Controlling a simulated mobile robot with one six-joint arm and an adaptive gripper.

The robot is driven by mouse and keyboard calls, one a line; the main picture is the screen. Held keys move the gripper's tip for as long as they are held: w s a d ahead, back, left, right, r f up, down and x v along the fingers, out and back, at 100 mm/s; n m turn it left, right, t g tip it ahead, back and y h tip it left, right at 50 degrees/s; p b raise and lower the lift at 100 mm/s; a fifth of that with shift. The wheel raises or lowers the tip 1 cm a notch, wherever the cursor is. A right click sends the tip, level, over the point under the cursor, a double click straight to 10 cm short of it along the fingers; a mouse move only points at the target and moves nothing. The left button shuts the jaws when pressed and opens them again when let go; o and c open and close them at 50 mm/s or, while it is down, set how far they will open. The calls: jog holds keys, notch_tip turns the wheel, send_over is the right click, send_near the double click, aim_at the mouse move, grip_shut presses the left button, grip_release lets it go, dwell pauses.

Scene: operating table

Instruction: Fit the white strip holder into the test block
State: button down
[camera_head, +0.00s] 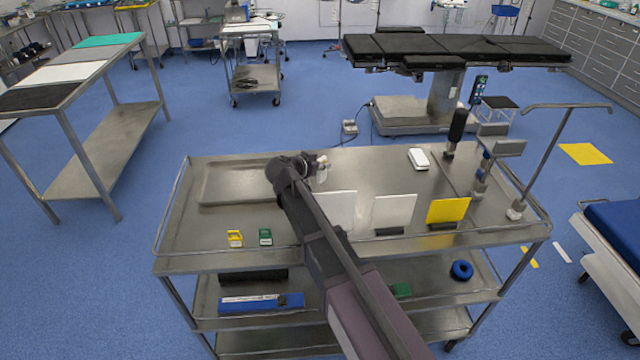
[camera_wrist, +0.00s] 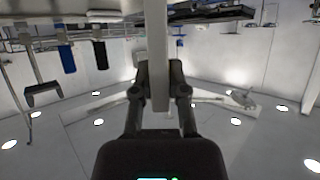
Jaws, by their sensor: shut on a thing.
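My gripper (camera_head: 322,168) is above the steel cart, toward its far side. In the wrist view its two fingers (camera_wrist: 159,85) are shut on a pale, narrow upright piece, the white strip holder (camera_wrist: 157,45), which runs up out of the picture. In the head view only a small whitish bit of it (camera_head: 322,177) shows beside the gripper. A small yellow block (camera_head: 235,238) and a small green block (camera_head: 265,237) stand at the front left of the cart top. I cannot tell which thing is the test block.
The cart top (camera_head: 290,215) carries a shallow tray (camera_head: 232,183), white panels (camera_head: 393,210), a yellow panel (camera_head: 447,210), a white device (camera_head: 418,158) and a metal stand (camera_head: 482,175). A rail (camera_head: 200,271) borders the cart. The front left between blocks and tray is clear.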

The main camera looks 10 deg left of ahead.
aim_at(319, 178)
jog(key=shift+f+b, duration=0.3)
jog(key=shift+f, duration=0.3)
jog(key=shift+f, duration=0.1)
jog(key=shift+f+b, duration=1.75)
jog(key=shift+b, duration=0.1)
jog(key=shift+f, duration=0.2)
jog(key=c, duration=0.7)
grip_release()
jog(key=shift+o, duration=0.2)
jog(key=shift+r, duration=0.25)
